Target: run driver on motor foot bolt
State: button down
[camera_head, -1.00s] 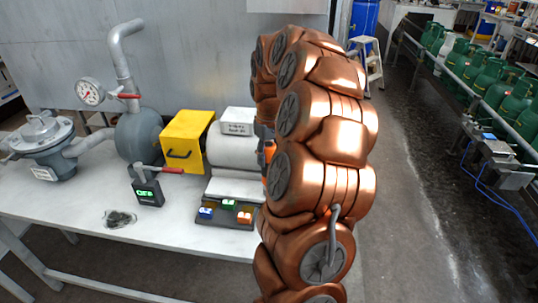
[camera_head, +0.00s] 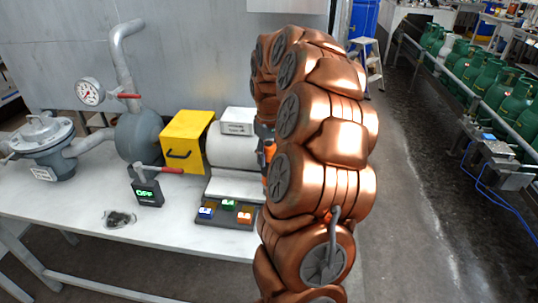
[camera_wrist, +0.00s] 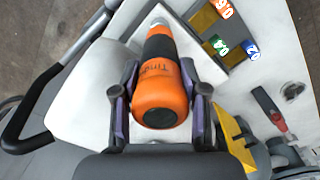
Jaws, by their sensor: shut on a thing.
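In the wrist view my gripper (camera_wrist: 161,92) is shut on an orange and black driver (camera_wrist: 163,72), its fingers on either side of the orange body. The driver's narrow end points toward the pale motor base, where the tip looks close to the surface; I cannot tell whether it touches. No foot bolt is clearly visible. In the head view the motor (camera_head: 232,150) is a pale grey cylinder on the bench with a white labelled box on top. A bit of orange driver (camera_head: 270,150) shows beside it; my copper arm hides the gripper and the motor's right side.
The yellow guard (camera_head: 186,138) stands left of the motor. A shim tray (camera_head: 213,221) with blue, green and orange pieces lies in front. A lockout box (camera_head: 147,192) reads OFF near a red-handled lever (camera_head: 165,169). Green cylinders (camera_head: 487,80) line the conveyor at far right.

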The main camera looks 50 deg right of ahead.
aim_at(269, 143)
jog(key=shift+a+f, duration=0.1)
dwell(0.6)
jog(key=shift+r, duration=2)
